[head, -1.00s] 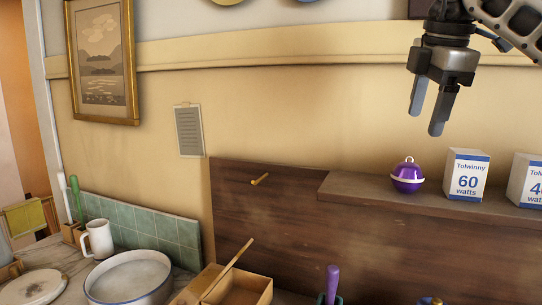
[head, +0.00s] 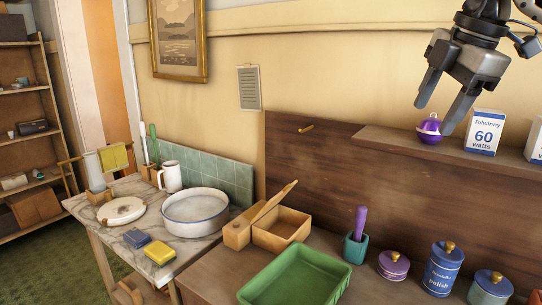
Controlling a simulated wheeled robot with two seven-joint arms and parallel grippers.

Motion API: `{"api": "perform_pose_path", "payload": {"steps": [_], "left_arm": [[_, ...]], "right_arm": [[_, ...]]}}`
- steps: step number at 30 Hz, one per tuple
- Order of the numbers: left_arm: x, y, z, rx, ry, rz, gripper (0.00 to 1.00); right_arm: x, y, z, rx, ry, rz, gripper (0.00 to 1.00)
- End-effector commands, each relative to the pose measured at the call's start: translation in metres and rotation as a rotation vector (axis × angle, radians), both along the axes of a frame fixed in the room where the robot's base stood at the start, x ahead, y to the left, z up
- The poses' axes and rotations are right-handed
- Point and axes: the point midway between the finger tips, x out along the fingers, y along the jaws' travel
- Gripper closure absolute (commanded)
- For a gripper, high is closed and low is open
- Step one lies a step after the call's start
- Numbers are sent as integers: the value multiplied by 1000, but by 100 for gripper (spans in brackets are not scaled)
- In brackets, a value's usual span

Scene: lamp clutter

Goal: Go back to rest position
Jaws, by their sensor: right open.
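My right gripper (head: 436,101) is in the upper right of the head view. Its two dark fingers are apart, pointing down, with nothing between them. A white box marked 60 watts (head: 484,132) stands on the shelf to the right of the ball. My left gripper is not in view.
Below the shelf, a wooden bench holds a green tray (head: 254,293), an open wooden box (head: 262,239), a purple-handled tool in a teal holder (head: 356,249) and lidded tins (head: 443,268). A marble-topped table (head: 186,250) with a white basin (head: 195,205) stands left. Green floor (head: 45,262) is clear.

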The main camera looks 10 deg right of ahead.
Motion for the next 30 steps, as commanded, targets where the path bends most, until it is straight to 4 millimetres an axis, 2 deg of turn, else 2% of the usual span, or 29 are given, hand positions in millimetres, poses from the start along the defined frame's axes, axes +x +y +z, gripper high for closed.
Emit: {"api": "perform_pose_path", "payload": {"steps": [5, 8, 9, 11, 12, 15, 18, 21, 23, 26, 29, 30], "left_arm": [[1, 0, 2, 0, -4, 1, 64], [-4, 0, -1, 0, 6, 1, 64], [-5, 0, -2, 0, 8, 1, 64], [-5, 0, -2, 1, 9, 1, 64], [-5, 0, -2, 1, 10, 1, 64], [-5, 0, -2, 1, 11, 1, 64], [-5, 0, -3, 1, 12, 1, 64], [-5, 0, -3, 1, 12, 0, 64], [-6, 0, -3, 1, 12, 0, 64], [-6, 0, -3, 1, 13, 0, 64], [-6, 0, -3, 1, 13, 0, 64], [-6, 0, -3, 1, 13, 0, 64]], "right_arm": [[21, 68, -36, 95, -42, 247, 39], [27, 124, -63, 202, -80, 432, 39], [26, 152, -75, 263, -104, 516, 39], [22, 195, -90, 380, -149, 637, 39], [16, 224, -99, 470, -185, 711, 39], [-7, 293, -109, 744, -301, 841, 39], [-27, 338, -102, 1029, -446, 851, 39], [-37, 356, -91, 1281, -598, 734, 39], [-36, 356, -86, 1404, -683, 608, 39], [-25, 337, -90, 1535, -801, 316, 39], [-10, 304, -116, 1562, -865, -32, 39], [-5, 287, -133, 1544, -872, -179, 39]]}}
